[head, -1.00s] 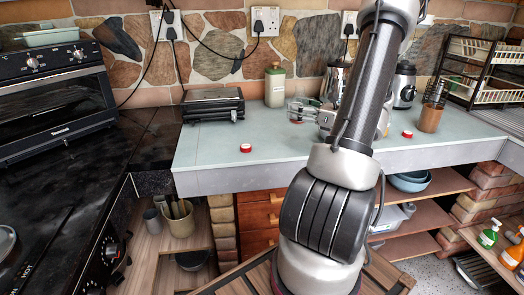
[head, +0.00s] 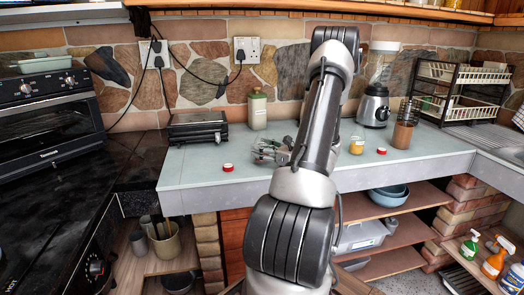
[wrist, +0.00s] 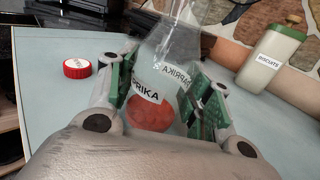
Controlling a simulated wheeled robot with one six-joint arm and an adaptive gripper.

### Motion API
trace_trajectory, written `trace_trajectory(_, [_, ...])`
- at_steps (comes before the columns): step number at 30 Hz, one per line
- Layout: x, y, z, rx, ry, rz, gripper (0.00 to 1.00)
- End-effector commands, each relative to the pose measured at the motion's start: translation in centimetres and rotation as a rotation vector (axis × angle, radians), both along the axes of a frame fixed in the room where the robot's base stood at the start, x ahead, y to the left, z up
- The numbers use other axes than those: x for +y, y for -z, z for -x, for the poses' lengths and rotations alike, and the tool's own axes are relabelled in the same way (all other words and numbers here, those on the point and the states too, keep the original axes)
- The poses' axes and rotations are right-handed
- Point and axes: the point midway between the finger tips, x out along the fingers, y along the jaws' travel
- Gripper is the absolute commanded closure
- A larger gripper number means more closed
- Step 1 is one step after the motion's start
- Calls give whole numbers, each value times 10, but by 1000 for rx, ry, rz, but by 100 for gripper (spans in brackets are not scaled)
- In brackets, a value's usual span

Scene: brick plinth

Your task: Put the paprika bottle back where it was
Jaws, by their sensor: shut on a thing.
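The paprika bottle (wrist: 172,48) is clear glass with a white label and some red at one end. In the wrist view it sits between the two green-padded fingers of my gripper (wrist: 160,92), which is shut on it. In the head view my gripper (head: 272,152) is low over the front middle of the pale counter (head: 200,180). The bottle is hard to make out there, and I cannot tell if it touches the counter.
A red lid (head: 228,167) lies left of my gripper. The biscuits bottle (head: 257,110) stands at the back, near a black grill (head: 198,127). A blender (head: 374,105) stands at the back right.

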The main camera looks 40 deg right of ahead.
Motion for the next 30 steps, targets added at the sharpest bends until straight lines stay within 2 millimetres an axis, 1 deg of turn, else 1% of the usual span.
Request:
trace_trajectory(2, [0, 4, 0, -1, 0, 0, 76])
trace_trajectory(12, [0, 7, 0, -1, 0, 0, 76])
trace_trajectory(13, [0, 7, 0, -1, 0, 1, 46])
trace_trajectory(16, [0, 6, 0, -1, 0, 1, 28])
trace_trajectory(24, [0, 6, 0, -1, 0, 1, 28])
trace_trajectory(27, [0, 3, 0, -1, 0, 2, 28])
trace_trajectory(29, [-2, 3, 5, -1, 2, 0, 28])
trace_trajectory(30, [-3, 4, 10, -1, 3, 0, 28])
